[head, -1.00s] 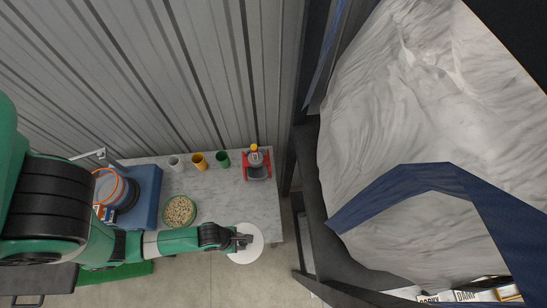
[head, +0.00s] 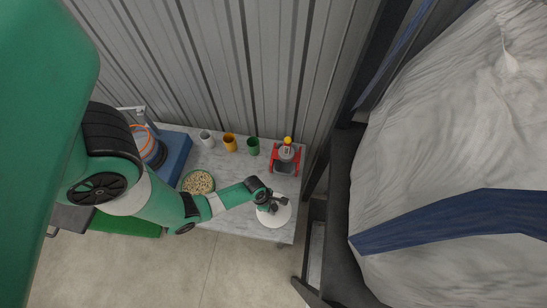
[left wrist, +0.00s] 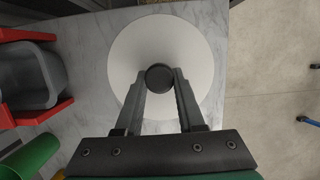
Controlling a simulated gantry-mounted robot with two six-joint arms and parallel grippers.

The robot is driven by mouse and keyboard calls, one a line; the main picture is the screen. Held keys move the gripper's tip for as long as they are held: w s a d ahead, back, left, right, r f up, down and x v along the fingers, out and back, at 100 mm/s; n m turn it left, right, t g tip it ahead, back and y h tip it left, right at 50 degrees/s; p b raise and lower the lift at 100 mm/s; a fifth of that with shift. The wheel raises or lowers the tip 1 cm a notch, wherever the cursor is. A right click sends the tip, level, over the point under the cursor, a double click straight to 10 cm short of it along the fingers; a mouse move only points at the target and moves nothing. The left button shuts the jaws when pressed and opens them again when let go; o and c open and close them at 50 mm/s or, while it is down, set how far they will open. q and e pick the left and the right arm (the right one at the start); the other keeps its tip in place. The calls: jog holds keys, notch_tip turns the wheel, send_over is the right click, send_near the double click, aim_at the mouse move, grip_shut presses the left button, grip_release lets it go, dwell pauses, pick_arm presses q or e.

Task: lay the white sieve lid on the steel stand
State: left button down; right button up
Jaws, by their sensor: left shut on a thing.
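The white sieve lid (head: 277,217) is a flat white disc with a dark round knob (left wrist: 160,77). My left gripper (head: 272,203) is shut on the knob, with one finger on each side in the left wrist view. The lid is over the right front part of the marble table; I cannot tell its height above the surface. It also shows in the left wrist view (left wrist: 188,48). I cannot make out for certain which thing is the steel stand. My right gripper is not in view.
The marble table (head: 230,218) carries a red frame with a grey bin (head: 285,160), a green cup (head: 253,146), a yellow cup (head: 230,143), a white cup (head: 206,139) and a green-rimmed bowl (head: 198,183). A blue device (head: 172,163) stands at left. Large white bags fill the right.

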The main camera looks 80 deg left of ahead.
aim_at(273, 208)
pick_arm(q)
jog(key=f, duration=0.1)
jog(key=f+b, duration=0.2)
jog(key=shift+w+a+f, duration=0.3)
jog(key=shift+a, duration=0.05)
jog(key=shift+f+b, duration=0.25)
jog(key=shift+b, duration=0.05)
jog(key=shift+r, duration=0.1)
jog(key=c, duration=1)
grip_release()
jog(key=o, duration=0.5)
